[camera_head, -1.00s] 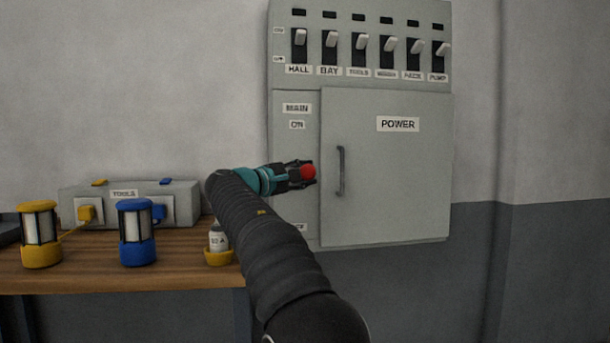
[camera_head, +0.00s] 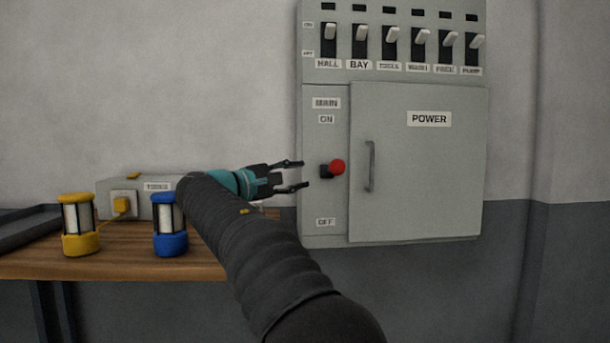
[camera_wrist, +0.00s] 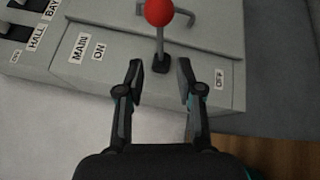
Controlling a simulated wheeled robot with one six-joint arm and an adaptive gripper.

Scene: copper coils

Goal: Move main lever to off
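The main lever has a red ball knob (camera_head: 337,167) on a short dark stem and sits on the left strip of the grey power panel (camera_head: 398,215). It stands between the ON label (camera_head: 326,119) above and the OFF label (camera_head: 326,222) below, about midway. My gripper (camera_head: 304,175) is open and empty, just left of the knob, with a gap between. In the wrist view the red knob (camera_wrist: 159,12) and its stem lie beyond the open fingertips (camera_wrist: 160,66), roughly in line with the space between them.
A row of several white-handled breaker switches (camera_head: 391,36) runs across the top of the panel. The POWER door with its handle (camera_head: 370,166) is right of the lever. A wooden bench (camera_head: 130,268) at left holds a yellow lantern (camera_head: 80,225) and a blue lantern (camera_head: 170,225).

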